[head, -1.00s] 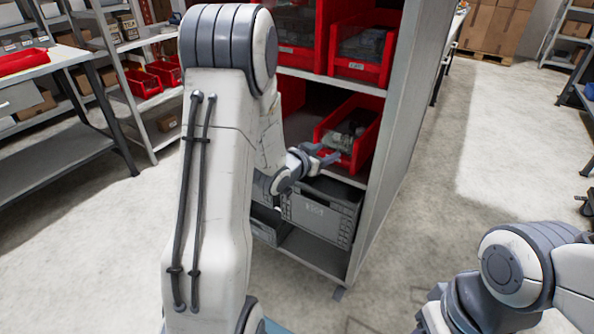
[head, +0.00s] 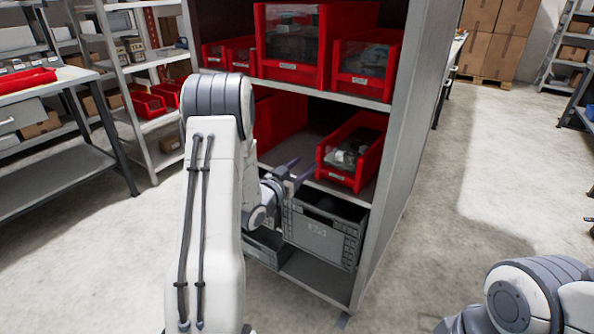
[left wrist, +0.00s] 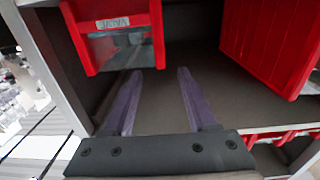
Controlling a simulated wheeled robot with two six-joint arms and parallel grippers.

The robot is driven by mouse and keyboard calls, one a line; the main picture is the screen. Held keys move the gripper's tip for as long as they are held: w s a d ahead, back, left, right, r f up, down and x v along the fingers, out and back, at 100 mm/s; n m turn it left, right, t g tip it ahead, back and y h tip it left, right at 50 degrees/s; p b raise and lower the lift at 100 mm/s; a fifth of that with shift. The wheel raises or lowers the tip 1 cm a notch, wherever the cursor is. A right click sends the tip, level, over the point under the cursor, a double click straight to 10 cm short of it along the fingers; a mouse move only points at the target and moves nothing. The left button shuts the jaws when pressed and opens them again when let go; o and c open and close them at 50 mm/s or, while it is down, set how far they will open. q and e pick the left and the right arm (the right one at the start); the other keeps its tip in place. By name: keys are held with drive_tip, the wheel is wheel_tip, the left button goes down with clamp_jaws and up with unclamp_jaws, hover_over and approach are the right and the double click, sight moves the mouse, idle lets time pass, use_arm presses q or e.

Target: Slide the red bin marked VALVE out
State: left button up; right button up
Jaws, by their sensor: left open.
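The red bin marked VALVE (head: 366,146) sits at the right end of the lower shelf in the head view, with grey parts inside. In the left wrist view its front (left wrist: 128,50) is at upper left, with the label upside down above a clear window. My left gripper (head: 306,167) is open and empty, just left of the bin's front in the head view. In the left wrist view its two purple fingers (left wrist: 159,73) point toward the shelf, one below the bin's front and one beside it. They do not hold the bin. My right gripper is out of view.
Another red bin (head: 280,118) stands left on the same shelf, with bare shelf (left wrist: 205,85) between the bins. A grey crate (head: 324,231) stands below. Several red bins (head: 364,66) fill the shelf above. A side panel (head: 408,150) closes the right side.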

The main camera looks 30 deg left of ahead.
sight(318, 153)
use_arm(q)
drive_tip(key=w, duration=0.7)
drive_tip(key=shift+w+d, duration=0.2)
clamp_jaws()
idle(1.2)
